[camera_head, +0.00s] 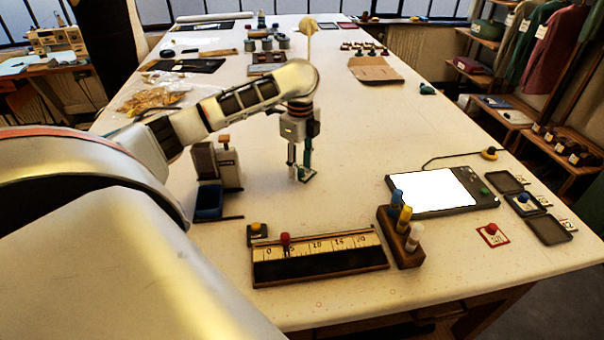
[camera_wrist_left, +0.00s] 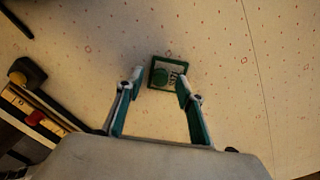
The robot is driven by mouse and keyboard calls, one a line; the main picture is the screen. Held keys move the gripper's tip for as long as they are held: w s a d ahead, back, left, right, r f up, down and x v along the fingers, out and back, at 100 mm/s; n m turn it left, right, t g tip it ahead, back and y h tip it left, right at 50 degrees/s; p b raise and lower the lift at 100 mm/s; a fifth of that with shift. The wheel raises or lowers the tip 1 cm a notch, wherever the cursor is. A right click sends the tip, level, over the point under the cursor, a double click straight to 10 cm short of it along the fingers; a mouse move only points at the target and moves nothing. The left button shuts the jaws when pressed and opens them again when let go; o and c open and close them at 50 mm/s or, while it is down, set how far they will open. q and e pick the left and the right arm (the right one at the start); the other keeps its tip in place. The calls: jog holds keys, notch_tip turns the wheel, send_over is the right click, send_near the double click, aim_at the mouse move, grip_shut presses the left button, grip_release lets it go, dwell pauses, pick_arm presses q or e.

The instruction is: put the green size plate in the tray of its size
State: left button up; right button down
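The green size plate (camera_wrist_left: 172,69), a small square with a green rim, pale label and green round knob (camera_wrist_left: 163,77), lies flat on the table. In the head view the plate (camera_head: 308,178) is at mid-table, partly behind the fingers. My left gripper (camera_head: 299,168) points down over it. In the left wrist view the gripper (camera_wrist_left: 160,82) is open, one finger on each side of the knob and apart from it. Three dark trays stand at the right: far (camera_head: 505,182), middle (camera_head: 537,197) and near (camera_head: 551,231). The middle one holds a blue-knobbed plate (camera_head: 523,203). My right gripper is out of view.
A red-knobbed plate (camera_head: 492,236) lies left of the near tray. A bright tablet (camera_head: 432,192), a block with coloured pegs (camera_head: 406,250) and a ruler stand (camera_head: 320,265) occupy the front. A grey-and-black device (camera_head: 217,165) stands left of the gripper.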

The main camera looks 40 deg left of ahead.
pick_arm(q)
jog(key=shift+f, duration=0.25)
grip_shut()
jog(key=shift+r, duration=0.1)
